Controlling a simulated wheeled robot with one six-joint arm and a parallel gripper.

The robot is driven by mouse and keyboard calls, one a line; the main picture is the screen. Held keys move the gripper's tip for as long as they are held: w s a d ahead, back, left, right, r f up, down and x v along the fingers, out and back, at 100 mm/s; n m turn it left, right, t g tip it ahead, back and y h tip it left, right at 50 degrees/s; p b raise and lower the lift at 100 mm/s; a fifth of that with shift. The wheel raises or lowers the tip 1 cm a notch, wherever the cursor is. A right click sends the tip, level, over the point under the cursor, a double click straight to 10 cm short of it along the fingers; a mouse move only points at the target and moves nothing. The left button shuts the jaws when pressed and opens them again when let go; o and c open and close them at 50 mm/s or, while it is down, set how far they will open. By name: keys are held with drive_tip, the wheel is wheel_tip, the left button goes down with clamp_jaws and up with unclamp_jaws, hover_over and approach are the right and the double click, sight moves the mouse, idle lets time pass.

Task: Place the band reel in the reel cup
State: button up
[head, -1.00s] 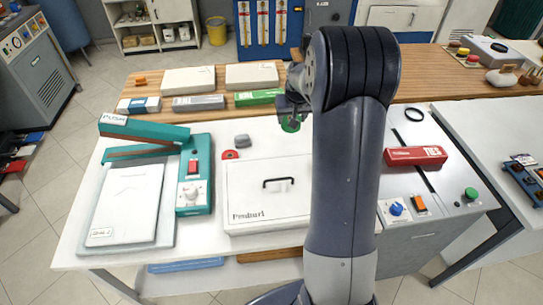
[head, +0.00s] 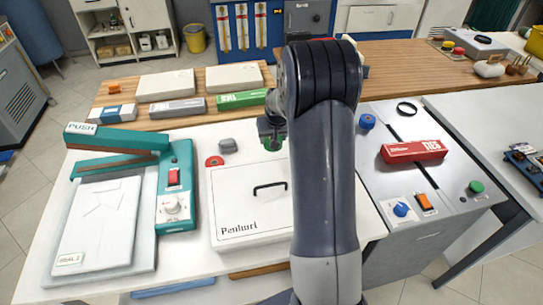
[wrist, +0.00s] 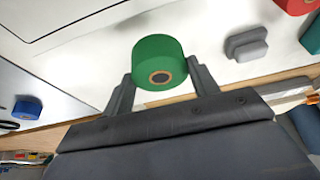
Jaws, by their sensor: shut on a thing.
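A green band reel (wrist: 158,66) with a tan core and dark centre hole sits between the fingertips of my gripper (wrist: 160,80) in the wrist view. In the head view the green reel (head: 272,143) shows small, below my gripper (head: 270,128), over the white table behind the white case. My gripper is shut on the reel and seems to hold it above the table. A small blue round thing (head: 367,121) stands on the grey counter to the right; it also shows in the wrist view (wrist: 27,108). I cannot tell for sure whether it is the reel cup.
A white case (head: 225,205) with a black handle lies in front of my gripper. A teal press (head: 176,190) stands farther left. A red box (head: 413,150) and black ring (head: 406,108) lie right.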

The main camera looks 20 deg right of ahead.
drive_tip(key=shift+f+p, duration=0.3)
drive_tip(key=shift+f, duration=2.55)
drive_tip(key=shift+f, duration=0.15)
drive_tip(key=o, duration=1)
